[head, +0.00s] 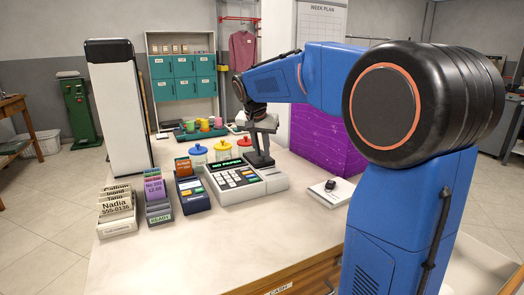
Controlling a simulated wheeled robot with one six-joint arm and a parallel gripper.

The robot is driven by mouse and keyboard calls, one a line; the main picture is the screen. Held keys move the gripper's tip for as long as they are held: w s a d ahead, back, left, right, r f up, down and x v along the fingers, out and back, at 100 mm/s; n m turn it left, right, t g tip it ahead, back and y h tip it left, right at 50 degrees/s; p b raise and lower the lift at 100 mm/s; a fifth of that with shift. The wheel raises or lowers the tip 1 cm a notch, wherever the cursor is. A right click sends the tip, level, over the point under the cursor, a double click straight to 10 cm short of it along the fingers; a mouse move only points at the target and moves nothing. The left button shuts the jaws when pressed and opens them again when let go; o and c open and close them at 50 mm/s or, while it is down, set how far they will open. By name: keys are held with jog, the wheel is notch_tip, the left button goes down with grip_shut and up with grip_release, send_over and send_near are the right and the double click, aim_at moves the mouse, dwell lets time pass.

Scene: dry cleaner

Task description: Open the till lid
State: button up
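The till (237,181) stands on the counter, pale, with a dark keypad at the front. Its green-lit display (227,164) reads "NO PAPER". The till's pale right-hand part (273,180) sits beside the keys; I cannot make out the lid's edge, and it looks closed. My blue arm reaches in from the right. My gripper (260,162) points down at the back right of the till, over or against the pale part. It hides some of the till's rear. Contact and the gap between its fingers are too small to tell.
A purple panel (325,135) rises at the back right. A white pad (331,191) with a small dark object lies right. The front counter (190,255) is clear.

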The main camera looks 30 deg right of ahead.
grip_shut()
